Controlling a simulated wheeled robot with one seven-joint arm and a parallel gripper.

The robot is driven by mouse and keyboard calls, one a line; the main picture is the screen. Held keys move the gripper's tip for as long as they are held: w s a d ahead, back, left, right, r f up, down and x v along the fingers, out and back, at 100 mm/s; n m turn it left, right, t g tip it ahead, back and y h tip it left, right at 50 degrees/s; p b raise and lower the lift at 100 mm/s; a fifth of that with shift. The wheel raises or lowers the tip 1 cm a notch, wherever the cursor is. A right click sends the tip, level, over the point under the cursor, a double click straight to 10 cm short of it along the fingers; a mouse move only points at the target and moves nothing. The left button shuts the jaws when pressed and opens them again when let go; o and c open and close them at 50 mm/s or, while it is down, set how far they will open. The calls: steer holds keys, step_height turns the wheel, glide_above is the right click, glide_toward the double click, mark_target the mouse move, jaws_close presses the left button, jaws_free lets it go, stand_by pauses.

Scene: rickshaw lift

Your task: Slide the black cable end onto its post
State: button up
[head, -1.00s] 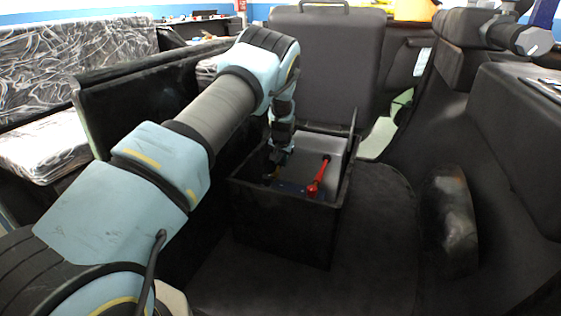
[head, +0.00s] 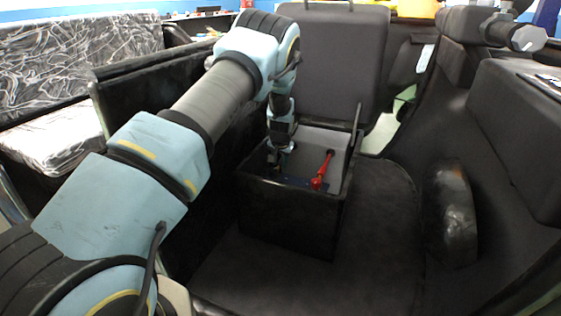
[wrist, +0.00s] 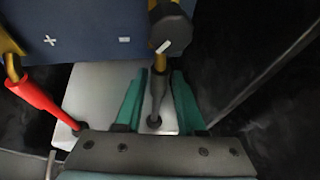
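The black cable end (wrist: 156,92) has a dark stem with brass at its far end. It lies between the teal fingers of my gripper (wrist: 160,92) in the wrist view. Narrow gaps show beside the stem, so my gripper looks open around it. A black round cap with a white minus mark (wrist: 171,32) overlaps the brass, beside the blue battery (wrist: 85,30). The post itself is hidden, and I cannot tell whether the brass is around it. In the head view my gripper (head: 277,163) reaches into the black box (head: 292,218); its fingers are hard to make out.
A red cable end (wrist: 42,97) with brass lies left of my gripper; it also stands in the box in the head view (head: 321,172). The box walls surround my gripper closely. A seat back (head: 330,60) rises behind, and open floor (head: 375,215) lies right.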

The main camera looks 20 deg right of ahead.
steer(key=shift+o, duration=1.3)
steer(key=shift+d, duration=0.1)
steer(key=v, duration=1)
steer(key=shift+r, duration=0.35)
steer(key=shift+s, duration=0.1)
